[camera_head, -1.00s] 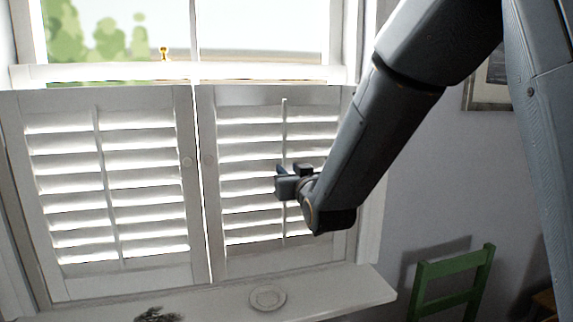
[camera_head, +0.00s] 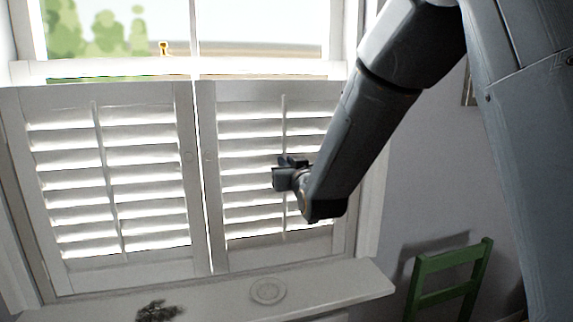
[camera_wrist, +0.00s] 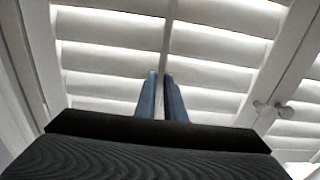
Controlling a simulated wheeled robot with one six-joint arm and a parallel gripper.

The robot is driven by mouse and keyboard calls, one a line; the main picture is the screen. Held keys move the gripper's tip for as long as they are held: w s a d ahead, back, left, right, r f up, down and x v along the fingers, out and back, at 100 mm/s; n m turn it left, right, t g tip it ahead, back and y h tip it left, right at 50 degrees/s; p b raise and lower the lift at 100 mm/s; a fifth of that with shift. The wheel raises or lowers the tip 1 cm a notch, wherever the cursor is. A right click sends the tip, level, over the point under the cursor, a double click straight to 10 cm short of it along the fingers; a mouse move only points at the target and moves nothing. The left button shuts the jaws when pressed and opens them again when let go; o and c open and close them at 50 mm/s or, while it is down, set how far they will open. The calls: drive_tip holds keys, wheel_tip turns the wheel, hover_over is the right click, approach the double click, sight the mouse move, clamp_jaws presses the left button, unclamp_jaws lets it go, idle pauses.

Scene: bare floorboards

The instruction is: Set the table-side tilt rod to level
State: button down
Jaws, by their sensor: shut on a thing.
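The tilt rod (camera_head: 284,130) is a thin white upright bar on the right shutter panel (camera_head: 227,262). Its slats (camera_head: 240,170) are tilted, with bright light between them. My gripper (camera_head: 283,175) is at about the middle of the rod, reaching in from the right. In the wrist view the two blue-grey fingers (camera_wrist: 160,95) are close together with the rod (camera_wrist: 168,45) between them, so my gripper is shut on it. The fingers hide the gripped part of the rod. The left panel has its own rod (camera_head: 104,170), apart from my gripper.
A white sill (camera_head: 340,284) below the shutters holds a round pale dish (camera_head: 268,291) and a dark sprig (camera_head: 158,311). A green chair (camera_head: 450,290) stands at lower right. Small knobs (camera_wrist: 263,107) stick out at the panel edges.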

wheel_tip(320, 180, down, 3)
drive_tip(key=b, duration=0.2)
drive_tip(key=shift+b, duration=0.4)
drive_tip(key=c, duration=1.8)
unclamp_jaws()
drive_tip(key=shift+c, duration=0.2)
drive_tip(key=shift+s, duration=0.1)
drive_tip(key=b+v, duration=0.2)
drive_tip(key=v, duration=0.5)
drive_tip(key=shift+s+d, duration=0.2)
drive_tip(key=shift+s, duration=0.15)
